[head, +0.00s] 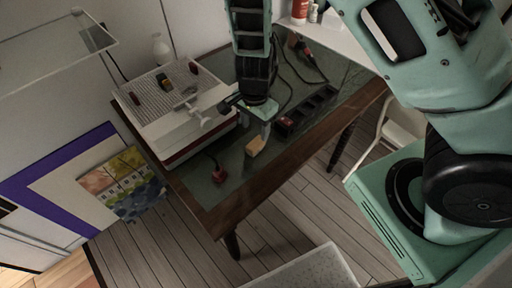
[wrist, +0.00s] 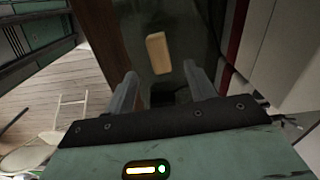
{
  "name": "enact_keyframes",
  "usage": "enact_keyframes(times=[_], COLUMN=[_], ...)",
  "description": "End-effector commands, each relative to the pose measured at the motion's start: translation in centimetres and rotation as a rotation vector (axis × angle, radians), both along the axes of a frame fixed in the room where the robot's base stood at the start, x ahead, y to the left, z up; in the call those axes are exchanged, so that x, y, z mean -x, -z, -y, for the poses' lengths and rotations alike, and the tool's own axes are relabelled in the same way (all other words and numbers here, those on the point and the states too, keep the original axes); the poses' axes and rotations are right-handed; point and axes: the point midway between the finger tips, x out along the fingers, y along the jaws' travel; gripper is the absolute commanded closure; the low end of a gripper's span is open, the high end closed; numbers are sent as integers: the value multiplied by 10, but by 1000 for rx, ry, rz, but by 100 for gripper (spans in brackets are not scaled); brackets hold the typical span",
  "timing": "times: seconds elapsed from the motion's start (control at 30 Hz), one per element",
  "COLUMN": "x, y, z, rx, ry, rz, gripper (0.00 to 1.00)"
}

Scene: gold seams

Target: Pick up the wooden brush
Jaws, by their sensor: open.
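The wooden brush shows as a small tan block (head: 255,145) lying on the dark glass-topped table (head: 205,186), near its front edge. In the wrist view the brush (wrist: 158,53) lies beyond my fingertips, roughly centred between them; its bristles cannot be made out. My gripper (head: 257,127) is above the table, just behind the brush in the head view. In the wrist view its two fingers (wrist: 160,73) are apart with nothing held between them.
A black power strip (head: 307,112) lies right of the brush. A red plug (head: 218,175) with a cable lies to the left. A large white-topped machine (head: 176,108) stands on the table's left part. The table's front corner is mostly clear.

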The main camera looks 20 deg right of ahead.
Motion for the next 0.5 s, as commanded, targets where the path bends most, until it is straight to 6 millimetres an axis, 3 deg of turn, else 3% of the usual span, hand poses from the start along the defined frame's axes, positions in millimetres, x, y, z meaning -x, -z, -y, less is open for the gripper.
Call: enact_keyframes(times=[0.1,0.33,0.5], x=[0,0,1], y=[20,34,60], z=[0,1,3], rx=[0,-1,0], ry=[-1,0,1], rz=[-2,-1,-3], gripper=[45,45,45])
